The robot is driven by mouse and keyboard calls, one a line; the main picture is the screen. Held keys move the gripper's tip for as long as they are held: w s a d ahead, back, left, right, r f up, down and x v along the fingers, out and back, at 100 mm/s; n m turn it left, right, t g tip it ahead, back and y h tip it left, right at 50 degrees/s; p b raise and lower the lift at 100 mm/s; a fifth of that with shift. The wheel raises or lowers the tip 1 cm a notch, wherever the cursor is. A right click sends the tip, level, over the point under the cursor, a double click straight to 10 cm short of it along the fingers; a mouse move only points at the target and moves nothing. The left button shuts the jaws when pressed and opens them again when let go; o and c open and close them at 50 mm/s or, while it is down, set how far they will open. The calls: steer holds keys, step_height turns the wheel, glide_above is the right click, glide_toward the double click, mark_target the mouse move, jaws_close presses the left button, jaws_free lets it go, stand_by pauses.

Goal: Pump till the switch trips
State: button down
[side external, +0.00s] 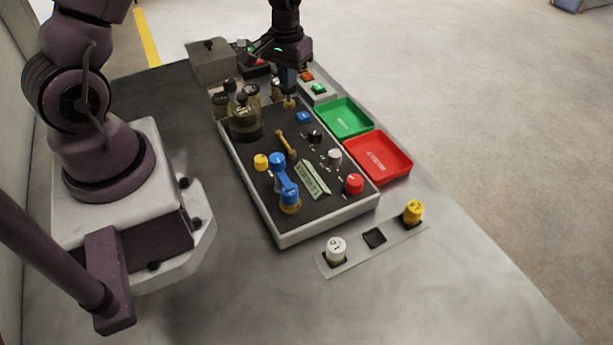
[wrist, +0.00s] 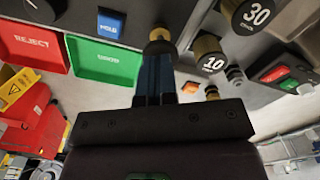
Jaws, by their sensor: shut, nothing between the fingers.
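My gripper (side external: 289,90) points down over the far end of a dark panel (side external: 262,190) with a pale rim. In the wrist view its fingers (wrist: 156,62) are shut, with nothing between them. Their tips are at a brass plunger (wrist: 159,42) with a dark top; it also shows under the fingers in the side view (side external: 289,103). I cannot tell whether they touch it. A blue HOLD button (side external: 304,117) is beside the plunger. A blue lever (side external: 284,182), a pale display strip (side external: 313,180), a red knob (side external: 354,184) and a black knob (side external: 315,136) are on the panel. No switch label is legible.
A green GOOD tray (side external: 345,117) and a red REJECT tray (side external: 378,156) lie along the panel. A strip with white and yellow knobs (side external: 374,238) is in front. The near tabletop is clear.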

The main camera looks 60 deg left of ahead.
steer(key=shift+r, duration=1.9)
steer(key=s+d+r+m+t, duration=0.2)
steer(key=s+d+r+m, duration=0.1)
steer(key=s+d+r, duration=0.5)
steer(key=s+d+r+m+t, duration=0.3)
steer(key=s+d+r, duration=0.5)
steer(key=r, duration=0.5)
steer(key=shift+s+d+r+t, duration=0.2)
steer(key=shift+d+t, duration=0.1)
steer(key=shift+d, duration=0.1)
steer(key=c, duration=1.8)
jaws_free()
